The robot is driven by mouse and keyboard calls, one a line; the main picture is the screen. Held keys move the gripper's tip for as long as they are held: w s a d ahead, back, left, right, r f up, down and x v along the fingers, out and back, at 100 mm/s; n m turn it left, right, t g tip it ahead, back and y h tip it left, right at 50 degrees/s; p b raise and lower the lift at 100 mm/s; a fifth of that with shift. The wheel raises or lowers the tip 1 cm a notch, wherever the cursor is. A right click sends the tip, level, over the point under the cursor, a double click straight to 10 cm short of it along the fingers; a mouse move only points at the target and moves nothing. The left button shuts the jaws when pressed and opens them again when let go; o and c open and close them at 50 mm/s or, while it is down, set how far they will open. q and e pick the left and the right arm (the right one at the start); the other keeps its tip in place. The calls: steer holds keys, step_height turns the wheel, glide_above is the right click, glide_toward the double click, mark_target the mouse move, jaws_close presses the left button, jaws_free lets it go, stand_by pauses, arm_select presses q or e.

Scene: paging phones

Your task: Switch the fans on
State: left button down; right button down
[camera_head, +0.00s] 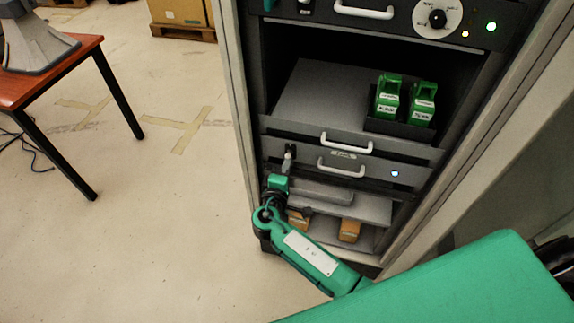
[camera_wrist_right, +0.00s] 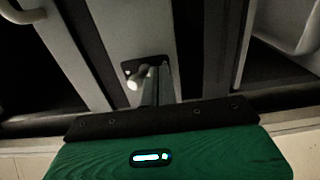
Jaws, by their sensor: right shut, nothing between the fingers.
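The fan panel, a dark drawer front (camera_head: 355,170) with a white handle, sits low in the rack. A small white light glows at its right end. At its left end is a toggle switch on a black plate (camera_wrist_right: 129,67); its pale-tipped lever (camera_wrist_right: 133,83) shows in the right wrist view. My right gripper (camera_head: 288,158) is shut and empty, its fingertips right at the switch. In the right wrist view, the closed fingers (camera_wrist_right: 155,85) overlap the plate beside the lever. I cannot tell whether they touch it. The fingers partly hide the switch. My left gripper is out of view.
Two green handheld units (camera_head: 388,97) stand in a black tray on the shelf above. White handles (camera_head: 346,143) stick out from the drawer fronts. A dial panel (camera_head: 437,18) with lit lamps is at the top. Orange-brown boxes (camera_head: 349,230) lie below.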

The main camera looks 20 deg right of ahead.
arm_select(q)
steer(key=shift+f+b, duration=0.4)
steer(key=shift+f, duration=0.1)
arm_select(e)
steer(key=f+v, duration=0.1)
steer(key=v, duration=0.7)
stand_by(0.5)
